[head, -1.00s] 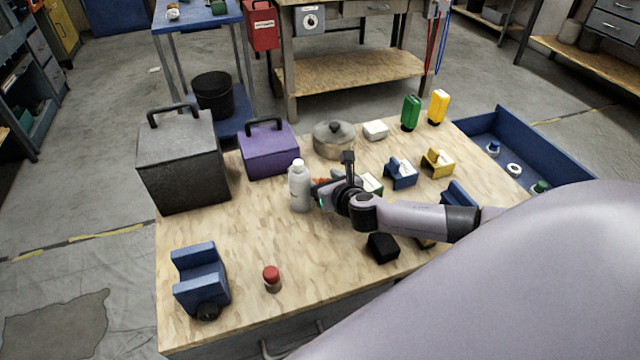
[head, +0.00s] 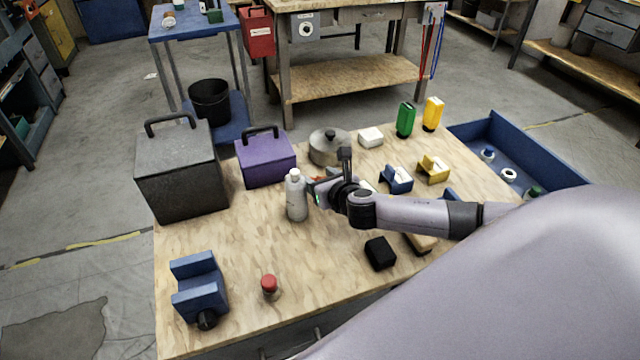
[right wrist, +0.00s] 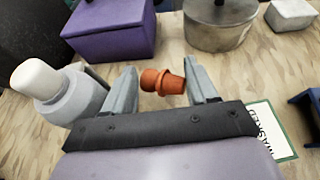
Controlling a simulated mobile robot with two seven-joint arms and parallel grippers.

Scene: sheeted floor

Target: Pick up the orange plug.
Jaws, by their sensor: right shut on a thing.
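The orange plug (right wrist: 162,81) is between the two fingers of my right gripper (right wrist: 155,85) in the right wrist view. The gripper is shut on it, with a finger on each side. In the head view my right gripper (head: 318,188) is above the middle of the wooden tabletop, just right of the grey bottle, and the plug is mostly hidden there. My left gripper is not in view.
The grey bottle (head: 296,196) stands close left of the gripper. A purple box (head: 266,162) and a metal pot (head: 329,149) stand behind. Blue and yellow holders (head: 397,181) and a black block (head: 380,253) are to the right. The front-middle tabletop is mostly clear.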

